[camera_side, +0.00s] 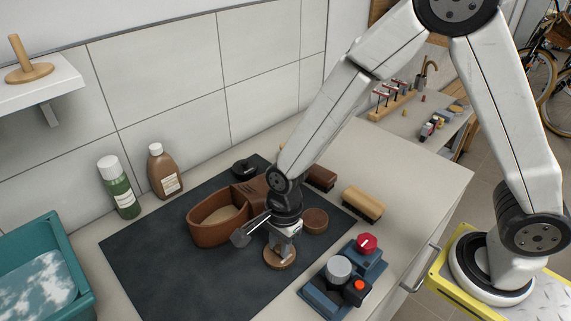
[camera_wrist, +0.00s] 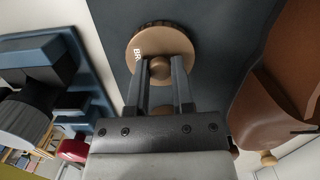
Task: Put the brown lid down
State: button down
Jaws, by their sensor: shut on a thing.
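The brown lid is a round wooden-looking disc (camera_side: 275,263) with a darker rim and a small centre knob; in the wrist view the lid (camera_wrist: 148,40) shows the letters "BR". My gripper (camera_side: 281,250) points down over it, and in the wrist view its fingers (camera_wrist: 160,70) are shut on the lid's knob. The lid is level, low at the front right part of the dark mat (camera_side: 150,265). I cannot tell whether it touches the mat. A round brown tin-like piece (camera_side: 315,221) stands on the mat to the right, apart from the lid.
A brown leather piece (camera_side: 205,232) stands left of my gripper, with a black round item (camera_side: 244,168) behind. Brushes (camera_side: 362,204) lie at right. A blue device with knobs (camera_side: 325,298) is close at front right. Bottles (camera_side: 120,190) and a teal crate (camera_side: 70,250) are left. The mat's front left is clear.

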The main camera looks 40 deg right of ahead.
jog(key=shift+f, duration=0.1)
jog(key=shift+c, duration=2.4)
grip_release()
notch_tip(320, 180, up, 12)
jog(key=d, duration=0.1)
jog(key=shift+d, duration=0.2)
jog(key=s+d+f+n+t, duration=0.1)
jog(key=s+d+n, duration=0.1)
jog(key=d+n, duration=0.5)
jog(key=s+d+f+n+t+h, duration=0.1)
jog(key=s+d+f+n, duration=0.1)
jog(key=d+n, duration=0.6)
jog(key=shift+s+d+n+t, duration=0.2)
jog(key=shift+s+n+t, duration=0.15)
jog(key=shift+n, duration=0.75)
